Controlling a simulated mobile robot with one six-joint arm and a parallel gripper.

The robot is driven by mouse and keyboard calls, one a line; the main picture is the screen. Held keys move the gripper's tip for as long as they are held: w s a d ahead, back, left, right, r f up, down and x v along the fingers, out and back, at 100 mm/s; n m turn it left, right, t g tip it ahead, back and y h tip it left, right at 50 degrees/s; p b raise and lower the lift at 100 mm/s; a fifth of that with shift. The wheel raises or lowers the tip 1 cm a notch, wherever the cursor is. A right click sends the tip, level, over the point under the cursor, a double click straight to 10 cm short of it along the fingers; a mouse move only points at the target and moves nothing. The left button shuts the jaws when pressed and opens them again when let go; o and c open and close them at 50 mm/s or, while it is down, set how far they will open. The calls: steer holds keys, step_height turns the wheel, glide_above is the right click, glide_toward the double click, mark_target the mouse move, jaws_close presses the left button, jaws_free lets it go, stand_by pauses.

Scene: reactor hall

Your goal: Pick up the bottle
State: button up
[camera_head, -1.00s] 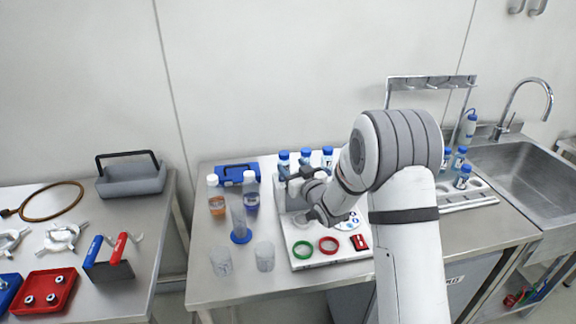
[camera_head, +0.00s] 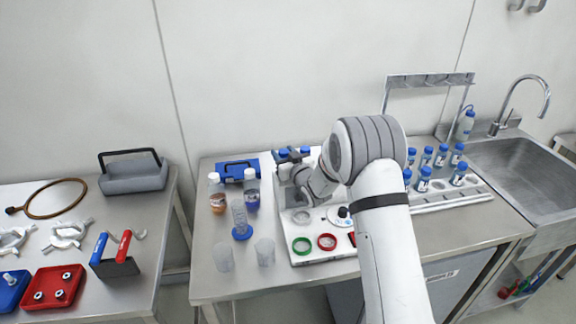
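Several bottles are in view, and I cannot tell which one the task means. Small blue-capped bottles stand at the back of a white tray (camera_head: 285,238); the caps of one (camera_head: 282,152) and another (camera_head: 305,150) show, their bodies mostly hidden by my arm. My gripper (camera_head: 291,160) is dark and small, right by these caps; whether its fingers are open or touching a bottle cannot be seen. A bottle with orange-brown liquid (camera_head: 217,203) and one with blue liquid (camera_head: 251,195) stand left of the tray, apart from my gripper.
More blue-capped bottles (camera_head: 423,180) stand in a rack (camera_head: 455,202) at right. A squeeze bottle (camera_head: 465,125) stands by the sink (camera_head: 520,175). Two clear beakers (camera_head: 264,252) and a cylinder (camera_head: 240,218) stand at front left. A blue case (camera_head: 238,170) lies behind.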

steer(key=c, duration=0.7)
steer(key=shift+r, duration=0.15)
step_height(320, 180, up, 10)
steer(key=b, duration=0.2)
steer(key=shift+b, duration=0.35)
